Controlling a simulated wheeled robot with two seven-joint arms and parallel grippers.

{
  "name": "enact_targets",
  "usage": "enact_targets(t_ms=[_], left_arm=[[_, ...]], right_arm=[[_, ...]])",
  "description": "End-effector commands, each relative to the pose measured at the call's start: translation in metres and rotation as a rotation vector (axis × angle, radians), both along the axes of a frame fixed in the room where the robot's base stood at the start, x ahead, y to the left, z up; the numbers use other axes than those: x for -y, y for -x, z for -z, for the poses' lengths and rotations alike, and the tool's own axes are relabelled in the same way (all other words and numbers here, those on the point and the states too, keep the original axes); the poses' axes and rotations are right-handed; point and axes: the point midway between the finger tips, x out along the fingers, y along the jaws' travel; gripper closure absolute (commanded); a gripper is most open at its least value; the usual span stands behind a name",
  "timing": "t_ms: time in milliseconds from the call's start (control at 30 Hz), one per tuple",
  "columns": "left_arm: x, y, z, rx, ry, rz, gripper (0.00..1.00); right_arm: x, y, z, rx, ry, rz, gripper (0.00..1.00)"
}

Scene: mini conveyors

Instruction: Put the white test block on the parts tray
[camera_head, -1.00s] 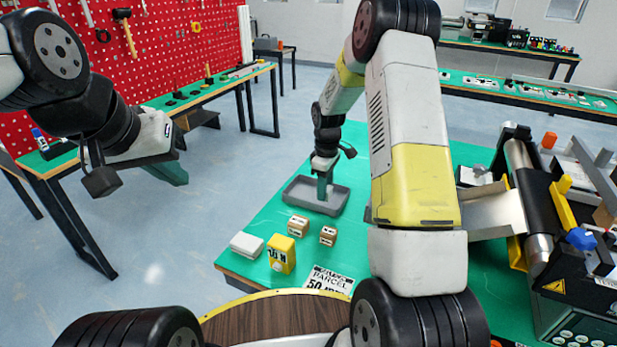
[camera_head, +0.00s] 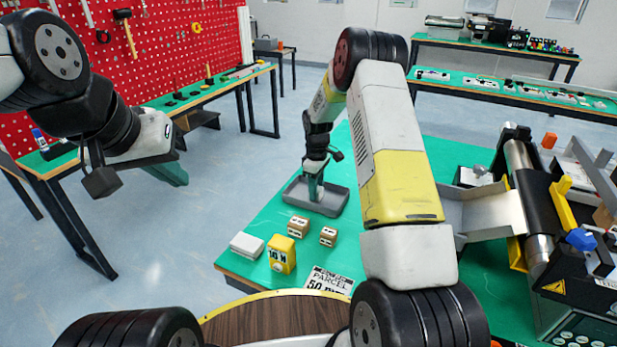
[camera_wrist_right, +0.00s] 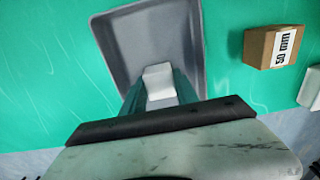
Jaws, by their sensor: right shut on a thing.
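The white test block (camera_wrist_right: 158,75) shows between the fingers of my right gripper (camera_wrist_right: 159,84) in the right wrist view. My right gripper is shut on it. The grey parts tray (camera_head: 333,206) stands on the green table, and my right gripper (camera_head: 315,190) points down inside its outline in the head view. The tray also shows in the right wrist view (camera_wrist_right: 115,40), with the block over its floor. I cannot tell whether the block touches the floor. My left gripper (camera_head: 174,173) hangs off to the left, away from the table, and its jaw opening is unclear.
Two cardboard cubes (camera_head: 298,226) (camera_head: 328,236), a yellow block (camera_head: 282,254) and a flat white box (camera_head: 247,245) stand in front of the tray. A parcel label (camera_head: 328,281) lies nearby. A conveyor (camera_head: 540,215) stands at the right.

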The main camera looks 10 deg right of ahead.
Motion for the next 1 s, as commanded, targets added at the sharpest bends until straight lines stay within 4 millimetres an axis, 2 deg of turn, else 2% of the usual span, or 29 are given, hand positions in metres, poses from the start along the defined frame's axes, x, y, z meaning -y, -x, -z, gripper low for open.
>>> enact_targets(t_ms=[33, 67, 167, 567, 667, 1000], left_arm=[[0.000, 0.000, 0.000, 0.000, 0.000, 0.000, 1.00], [0.000, 0.000, 0.000, 0.000, 0.000, 0.000, 1.00], [0.000, 0.000, 0.000, 0.000, 0.000, 0.000, 1.00], [0.000, 0.000, 0.000, 0.000, 0.000, 0.000, 1.00], [0.000, 0.000, 0.000, 0.000, 0.000, 0.000, 1.00], [0.000, 0.000, 0.000, 0.000, 0.000, 0.000, 1.00]], right_arm=[[0.000, 0.000, 0.002, -0.001, 0.000, 0.000, 1.00], [0.000, 0.000, 0.002, -0.001, 0.000, 0.000, 0.62], [0.000, 0.000, 0.002, -0.001, -0.001, 0.000, 0.43], [0.000, 0.000, -0.004, 0.001, 0.000, 0.000, 0.43], [0.000, 0.000, -0.017, 0.001, 0.000, 0.000, 0.43], [0.000, 0.000, -0.089, 0.003, -0.001, 0.000, 0.43]])
